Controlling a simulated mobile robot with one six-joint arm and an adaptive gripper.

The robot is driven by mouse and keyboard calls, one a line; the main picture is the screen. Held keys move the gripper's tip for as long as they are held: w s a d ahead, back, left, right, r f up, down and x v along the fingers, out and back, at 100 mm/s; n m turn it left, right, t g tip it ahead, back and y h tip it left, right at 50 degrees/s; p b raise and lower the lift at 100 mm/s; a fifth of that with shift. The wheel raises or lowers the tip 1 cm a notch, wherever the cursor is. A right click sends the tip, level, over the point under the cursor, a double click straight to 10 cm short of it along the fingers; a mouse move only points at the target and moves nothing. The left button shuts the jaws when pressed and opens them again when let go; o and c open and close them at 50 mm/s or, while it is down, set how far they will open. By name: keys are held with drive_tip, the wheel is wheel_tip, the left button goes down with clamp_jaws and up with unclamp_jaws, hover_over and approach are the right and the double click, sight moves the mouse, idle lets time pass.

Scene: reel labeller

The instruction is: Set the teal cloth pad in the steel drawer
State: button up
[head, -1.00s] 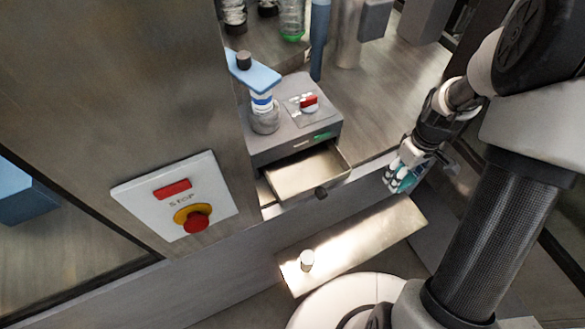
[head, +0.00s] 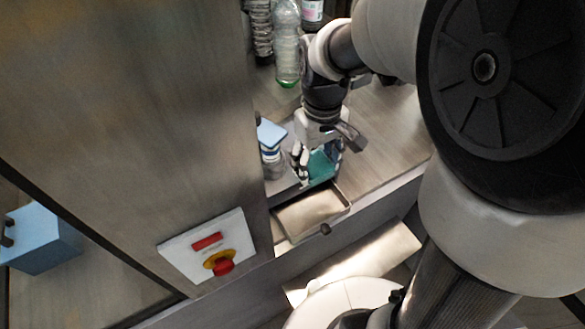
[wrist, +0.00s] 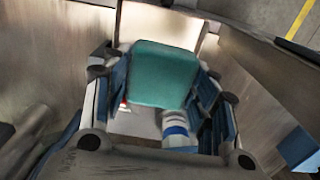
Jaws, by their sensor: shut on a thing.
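The teal cloth pad (head: 322,164) is held in my gripper (head: 313,172). In the wrist view the pad (wrist: 163,74) sits between the two fingers of my gripper (wrist: 160,95), which is shut on it. The steel drawer (head: 309,212) is pulled open below the grey labeller, and its tray looks empty. In the head view my gripper and the pad are above the labeller's top, just behind the open drawer. My gripper and the pad hide much of the labeller.
A blue-topped bottle stand (head: 271,135) is just left of my gripper. A clear bottle (head: 287,45) stands behind. A panel with a red stop button (head: 223,266) is on the steel wall at left. The worktop right of the drawer is clear.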

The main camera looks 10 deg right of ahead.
sight(311, 212)
wheel_tip(311, 212, down, 19)
drive_tip(key=b, duration=0.4)
drive_tip(key=shift+d, duration=0.1)
drive_tip(key=shift+f, duration=0.2)
drive_tip(key=o, duration=1)
drive_tip(key=shift+r, duration=0.1)
